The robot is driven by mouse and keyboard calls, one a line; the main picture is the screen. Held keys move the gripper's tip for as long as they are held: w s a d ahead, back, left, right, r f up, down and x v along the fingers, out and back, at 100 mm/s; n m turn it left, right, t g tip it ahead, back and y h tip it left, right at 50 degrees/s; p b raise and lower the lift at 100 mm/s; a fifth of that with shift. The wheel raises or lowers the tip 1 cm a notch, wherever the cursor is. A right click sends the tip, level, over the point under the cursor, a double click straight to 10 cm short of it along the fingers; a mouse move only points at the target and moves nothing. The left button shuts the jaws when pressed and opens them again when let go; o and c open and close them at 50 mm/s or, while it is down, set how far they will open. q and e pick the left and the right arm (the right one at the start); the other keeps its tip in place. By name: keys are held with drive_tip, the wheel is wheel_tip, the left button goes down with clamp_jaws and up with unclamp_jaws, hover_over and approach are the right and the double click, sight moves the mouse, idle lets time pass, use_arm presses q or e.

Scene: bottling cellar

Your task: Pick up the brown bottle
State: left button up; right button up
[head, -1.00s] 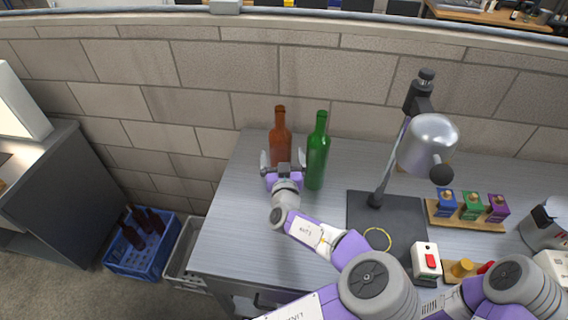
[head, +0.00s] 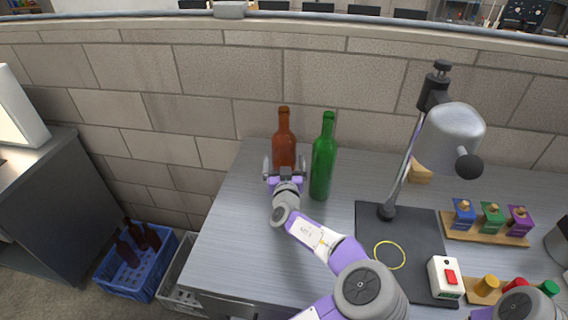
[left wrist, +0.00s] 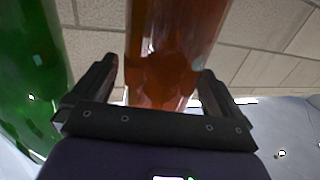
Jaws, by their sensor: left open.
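The brown bottle (head: 284,138) stands upright on the grey table near the wall. My left gripper (head: 284,168) is at its near side, open, with one finger to each side of the bottle's lower body. In the left wrist view the brown bottle (left wrist: 172,50) shows between the two spread fingers (left wrist: 158,88), with a gap on each side. The bottle's base is hidden behind the gripper in the head view. My right gripper is out of view.
A green bottle (head: 323,160) stands close to the right of the left gripper. A lamp (head: 450,138) stands on a dark mat (head: 420,232) with a yellow ring. Colored blocks on a wooden board (head: 484,232) and a red-switch box (head: 445,277) are further right. The table's left part is clear.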

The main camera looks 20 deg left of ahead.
use_arm(q)
drive_tip(key=shift+w+a, duration=0.25)
drive_tip(key=shift+w, duration=0.2)
drive_tip(key=shift+r, duration=0.1)
drive_tip(key=c, duration=1.4)
